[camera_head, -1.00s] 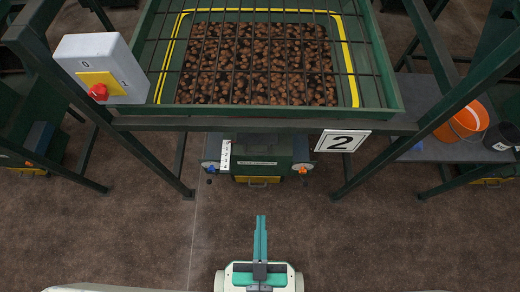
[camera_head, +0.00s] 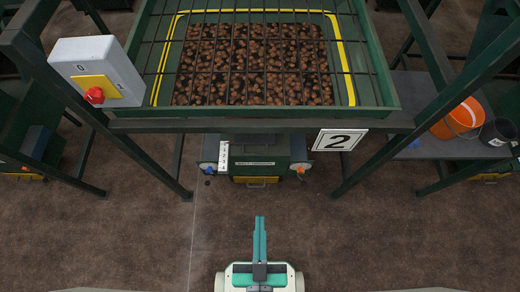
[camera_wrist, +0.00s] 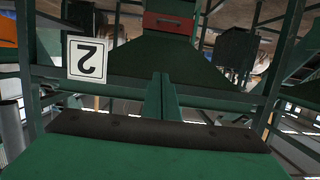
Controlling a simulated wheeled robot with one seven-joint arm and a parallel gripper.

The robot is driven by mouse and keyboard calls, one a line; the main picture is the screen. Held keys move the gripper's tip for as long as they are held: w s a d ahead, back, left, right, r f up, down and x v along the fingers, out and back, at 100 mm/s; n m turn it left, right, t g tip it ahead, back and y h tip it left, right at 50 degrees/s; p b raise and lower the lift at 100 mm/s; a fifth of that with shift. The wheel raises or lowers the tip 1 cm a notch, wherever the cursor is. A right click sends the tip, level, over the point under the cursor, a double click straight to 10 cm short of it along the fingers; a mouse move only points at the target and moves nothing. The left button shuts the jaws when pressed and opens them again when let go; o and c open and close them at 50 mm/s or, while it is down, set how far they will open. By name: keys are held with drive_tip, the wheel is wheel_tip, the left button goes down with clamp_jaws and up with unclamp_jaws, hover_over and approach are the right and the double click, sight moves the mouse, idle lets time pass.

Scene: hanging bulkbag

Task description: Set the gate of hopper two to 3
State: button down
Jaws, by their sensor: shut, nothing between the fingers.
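Hopper two (camera_head: 392,92) is a green bin with a yellow line inside, filled with brown lumps under a dark grid. Its sign "2" (camera_head: 340,139) hangs at the front right; the sign shows upside down in the wrist view (camera_wrist: 87,59). Below the hopper is a green gate unit (camera_head: 262,150) with a white numbered scale (camera_head: 224,156) at its left; its digits are too small to read surely. A small orange knob (camera_head: 300,168) is at its right. My gripper (camera_head: 260,218) is shut and empty, in front of and apart from the gate unit.
A grey switch box (camera_head: 97,70) with a red knob is at the upper left. Slanted green posts stand on both sides. An orange bucket (camera_head: 459,119) and a dark bucket (camera_head: 497,133) stand on a shelf at the right. The brown floor around my gripper is clear.

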drive_tip(key=c, duration=2.2)
unclamp_jaws()
drive_tip(key=o, duration=0.4)
drive_tip(key=shift+w+f, duration=0.15)
drive_tip(key=shift+f, duration=0.2)
drive_tip(key=n+g+h, duration=0.5)
drive_tip(key=n+g, duration=0.8)
drive_tip(key=n, duration=0.5)
approach(254, 154)
drive_tip(key=x, duration=0.7)
drive_tip(key=shift+w+d+f, duration=0.15)
drive_tip(key=shift+w+d, duration=0.05)
